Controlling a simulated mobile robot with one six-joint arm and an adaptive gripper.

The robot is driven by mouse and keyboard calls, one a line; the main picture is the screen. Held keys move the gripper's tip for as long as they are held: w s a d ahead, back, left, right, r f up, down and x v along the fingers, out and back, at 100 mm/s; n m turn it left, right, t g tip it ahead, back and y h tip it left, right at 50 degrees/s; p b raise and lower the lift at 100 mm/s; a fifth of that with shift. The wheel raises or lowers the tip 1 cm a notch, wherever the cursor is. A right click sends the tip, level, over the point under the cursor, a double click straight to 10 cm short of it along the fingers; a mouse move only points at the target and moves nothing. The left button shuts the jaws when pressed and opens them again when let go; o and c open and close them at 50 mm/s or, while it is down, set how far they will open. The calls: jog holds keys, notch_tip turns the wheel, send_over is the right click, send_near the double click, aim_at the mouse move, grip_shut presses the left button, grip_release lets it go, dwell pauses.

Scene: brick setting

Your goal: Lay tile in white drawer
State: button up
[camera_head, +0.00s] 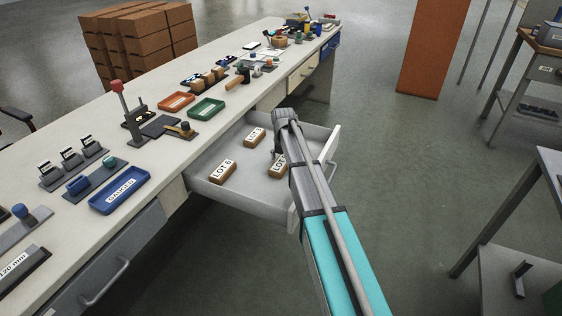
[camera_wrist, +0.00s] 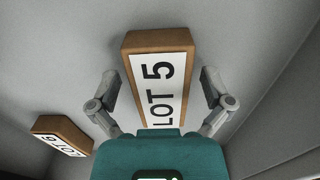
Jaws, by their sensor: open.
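The white drawer (camera_head: 248,201) is pulled out from the long bench. Several brown tiles with white lot labels lie in it. One reads LOT 6 (camera_head: 222,171), another tile (camera_head: 255,136) lies toward the back, and a third (camera_head: 278,167) is partly hidden by my arm. My gripper (camera_head: 277,150) is down in the drawer area. In the wrist view, my gripper (camera_wrist: 158,88) is open, with its fingers either side of the LOT 5 tile (camera_wrist: 150,72). Contact cannot be told. The LOT 6 tile (camera_wrist: 62,137) lies to the left there.
The bench top holds a blue tray (camera_head: 120,191), a green tray (camera_head: 206,109), an orange tray (camera_head: 175,101) and a red-handled press (camera_head: 130,112). Brown boxes (camera_head: 140,40) stand behind. Open floor (camera_head: 400,150) lies to the right of the drawer, with a table (camera_head: 515,265) beyond.

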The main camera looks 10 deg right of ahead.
aim_at(284, 162)
jog(key=shift+r, duration=0.15)
notch_tip(284, 162, up, 12)
jog(key=p, duration=1.2)
dwell(0.7)
jog(key=shift+s, duration=0.1)
jog(key=s+m, duration=2.8)
jog(key=s, duration=0.1)
jog(key=shift+a+m, duration=0.3)
jog(key=shift+a, duration=0.15)
